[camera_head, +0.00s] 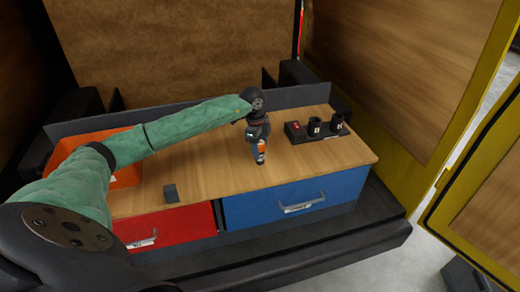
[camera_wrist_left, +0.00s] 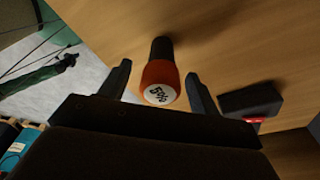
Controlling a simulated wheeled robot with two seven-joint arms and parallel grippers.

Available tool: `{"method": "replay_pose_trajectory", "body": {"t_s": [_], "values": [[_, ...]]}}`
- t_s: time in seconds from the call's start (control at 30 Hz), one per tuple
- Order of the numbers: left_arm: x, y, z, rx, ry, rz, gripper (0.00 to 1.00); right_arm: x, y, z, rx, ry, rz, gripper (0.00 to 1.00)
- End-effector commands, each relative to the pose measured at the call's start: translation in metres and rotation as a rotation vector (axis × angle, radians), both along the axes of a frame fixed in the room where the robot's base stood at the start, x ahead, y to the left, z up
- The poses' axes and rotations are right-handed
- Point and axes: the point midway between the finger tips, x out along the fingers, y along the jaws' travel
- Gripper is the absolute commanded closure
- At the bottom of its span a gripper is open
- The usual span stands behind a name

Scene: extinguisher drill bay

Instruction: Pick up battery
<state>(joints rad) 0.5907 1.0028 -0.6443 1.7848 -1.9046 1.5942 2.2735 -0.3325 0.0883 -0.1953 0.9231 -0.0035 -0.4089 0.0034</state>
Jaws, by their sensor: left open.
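The battery (camera_wrist_left: 160,76) is a cylinder with an orange end, a dark far part and a white round face with dark print that I read as 50%. In the left wrist view it lies between the two fingers of my left gripper (camera_wrist_left: 158,72), with gaps at both sides. In the head view a small orange part of the battery (camera_head: 262,147) shows at my left gripper (camera_head: 259,154), over the wooden worktop (camera_head: 210,165). The left gripper is open and points down. Its wrist hides much of the battery in the head view. My right gripper is not in view.
A black holder (camera_head: 296,136) with two upright black cups and a red mark stands right of the gripper. An orange bin (camera_head: 126,178) is at left. Red (camera_head: 180,224) and blue (camera_head: 270,208) drawers are below.

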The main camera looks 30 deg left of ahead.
Motion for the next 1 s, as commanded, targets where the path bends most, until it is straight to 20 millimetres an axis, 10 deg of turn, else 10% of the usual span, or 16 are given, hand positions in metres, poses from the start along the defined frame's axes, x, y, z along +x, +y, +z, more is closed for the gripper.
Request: {"method": "replay_pose_trajectory", "body": {"t_s": [0.33, 0.6, 1.0], "values": [[0.0002, -0.0006, -0.0058, 0.000, -0.001, 0.000, 0.37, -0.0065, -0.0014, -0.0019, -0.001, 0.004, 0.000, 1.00], [0.0002, -0.0007, -0.0054, 0.000, -0.001, 0.000, 0.88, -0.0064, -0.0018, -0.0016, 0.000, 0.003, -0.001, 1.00], [0.0008, -0.0006, -0.0005, 0.000, -0.003, -0.001, 0.89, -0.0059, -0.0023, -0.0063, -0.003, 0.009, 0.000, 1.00]]}}
